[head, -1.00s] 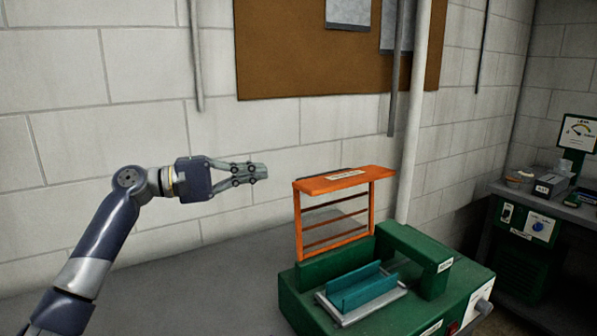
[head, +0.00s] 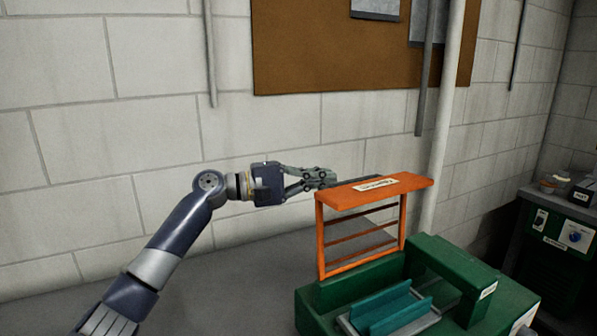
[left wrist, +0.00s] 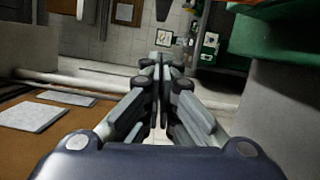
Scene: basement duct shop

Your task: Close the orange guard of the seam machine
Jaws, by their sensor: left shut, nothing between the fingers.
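The orange guard (head: 376,190) stands raised, hinged at the back of the green seam machine (head: 318,305) in the head view. It has a flat top with a label and an open frame with crossbars below. A teal channel-shaped piece (head: 392,310) lies on the machine bed under the raised guard. My left gripper (head: 331,177) is shut and empty, behind the top left end of the guard; I cannot tell whether it touches. In the left wrist view its fingers (left wrist: 160,70) are together with nothing between them. My right gripper is not in view.
A block wall with a brown corkboard (head: 330,50) is close behind the machine. A vertical pipe (head: 448,110) runs down the wall behind the guard. The grey bench top (head: 230,275) left of the machine is clear. Another green unit (head: 560,240) stands at the right.

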